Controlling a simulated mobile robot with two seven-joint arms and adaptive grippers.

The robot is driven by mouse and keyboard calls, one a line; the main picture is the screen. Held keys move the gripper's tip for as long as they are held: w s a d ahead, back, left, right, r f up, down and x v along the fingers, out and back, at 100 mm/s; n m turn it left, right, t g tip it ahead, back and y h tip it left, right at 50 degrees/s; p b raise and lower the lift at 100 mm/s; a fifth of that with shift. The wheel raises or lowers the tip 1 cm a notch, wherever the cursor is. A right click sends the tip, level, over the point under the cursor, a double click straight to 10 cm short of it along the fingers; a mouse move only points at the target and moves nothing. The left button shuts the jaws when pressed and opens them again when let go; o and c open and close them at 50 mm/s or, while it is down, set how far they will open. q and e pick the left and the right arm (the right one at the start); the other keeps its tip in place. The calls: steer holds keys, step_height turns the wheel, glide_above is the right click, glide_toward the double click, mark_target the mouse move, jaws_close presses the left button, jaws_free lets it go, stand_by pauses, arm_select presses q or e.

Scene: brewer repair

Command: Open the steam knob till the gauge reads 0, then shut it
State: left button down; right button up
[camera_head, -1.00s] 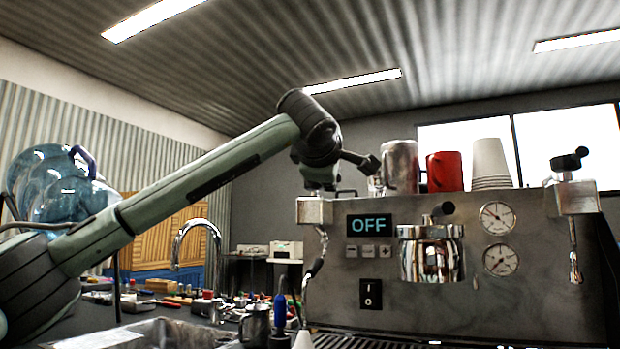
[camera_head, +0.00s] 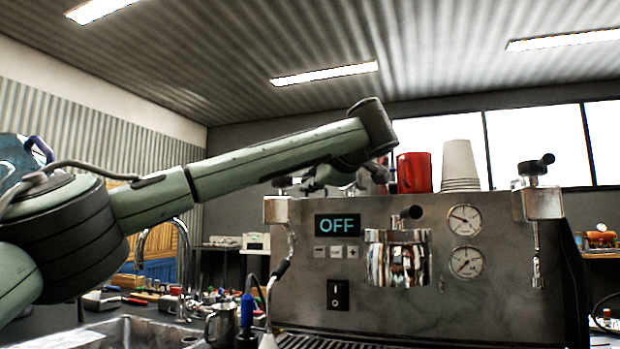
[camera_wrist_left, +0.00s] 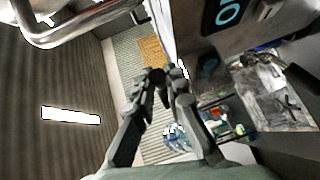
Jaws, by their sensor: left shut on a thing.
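The brewer (camera_head: 420,300) is a steel machine with a display reading OFF. Two round gauges sit on its front, an upper one (camera_head: 464,220) and a lower one (camera_head: 466,262); their numbers are too small to read. My left gripper (camera_head: 288,183) is at the machine's top left corner, partly hidden by my own arm. In the left wrist view its fingers (camera_wrist_left: 162,80) are shut on a small dark piece, the left steam knob (camera_wrist_left: 157,77). A second steam knob (camera_head: 537,164), black, stands free at the top right. My right gripper is not in view.
A red mug (camera_head: 414,172) and stacked paper cups (camera_head: 459,165) stand on the machine's top, close to my arm. A steel pitcher (camera_head: 222,325) and a blue-handled tool (camera_head: 247,312) stand at the lower left, near the sink (camera_head: 120,335) and tap (camera_head: 181,235).

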arm_select(q)
steer(key=shift+f, duration=0.2)
steer(key=c, duration=1.8)
jaws_free()
steer(key=shift+c, duration=0.2)
steer(key=shift+r, duration=0.1)
steer(key=shift+s, duration=0.1)
steer(key=v, duration=1.2)
